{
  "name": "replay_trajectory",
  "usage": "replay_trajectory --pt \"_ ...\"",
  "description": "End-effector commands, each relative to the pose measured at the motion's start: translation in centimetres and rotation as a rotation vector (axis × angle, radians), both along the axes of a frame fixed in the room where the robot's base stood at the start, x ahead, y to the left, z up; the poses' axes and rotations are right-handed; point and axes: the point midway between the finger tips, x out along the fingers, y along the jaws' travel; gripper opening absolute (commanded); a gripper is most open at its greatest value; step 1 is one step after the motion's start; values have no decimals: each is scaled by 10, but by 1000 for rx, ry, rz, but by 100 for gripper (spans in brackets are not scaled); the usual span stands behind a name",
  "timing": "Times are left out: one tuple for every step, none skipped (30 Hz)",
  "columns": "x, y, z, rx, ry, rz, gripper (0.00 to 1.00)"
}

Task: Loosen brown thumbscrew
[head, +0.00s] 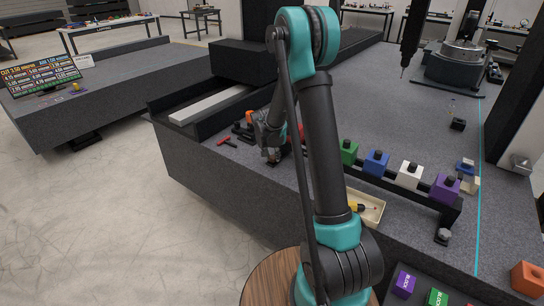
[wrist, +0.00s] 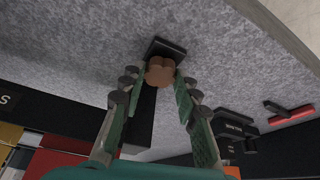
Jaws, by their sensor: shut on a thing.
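The brown thumbscrew (wrist: 160,71) is a lobed knob in the upper middle of the wrist view. It stands at a black plate (wrist: 166,47) at the end of a dark bar (wrist: 140,125) on the speckled granite. My gripper (wrist: 160,78) has its two fingertips on either side of the knob and is shut on it. In the head view my gripper (head: 272,152) is low at the near-left edge of the granite bed, and the thumbscrew is hidden there behind my arm and gripper.
Green (head: 348,152), blue (head: 376,163), white (head: 409,175) and purple (head: 445,188) blocks stand along a black rail. A cream tray (head: 378,208) lies before the rail. A red-handled tool (wrist: 292,115) lies on the granite right of my gripper.

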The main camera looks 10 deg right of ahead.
Motion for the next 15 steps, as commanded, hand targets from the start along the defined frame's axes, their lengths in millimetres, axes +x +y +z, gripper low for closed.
replay_trajectory --pt "0 -1 0 0 0 26 2" --pt "0 -1 0 0 -1 46 2" --pt "0 -1 0 0 -1 73 2" --pt "0 -2 0 0 -1 95 2" --pt "0 -2 0 0 -1 116 2" --pt "-1 -2 0 1 0 144 2" --pt "-1 -2 0 0 -1 166 2" --pt "-1 -3 0 0 -1 187 2" --pt "-1 -3 0 0 -1 215 2" --pt "-1 -3 0 0 -1 234 2" --pt "-1 -3 0 0 -1 253 2" --pt "-1 -3 0 -1 -1 278 2" --pt "-1 -3 0 0 0 295 2" --pt "-1 -3 0 0 -1 313 2" --pt "-1 -3 0 -1 -1 333 2"
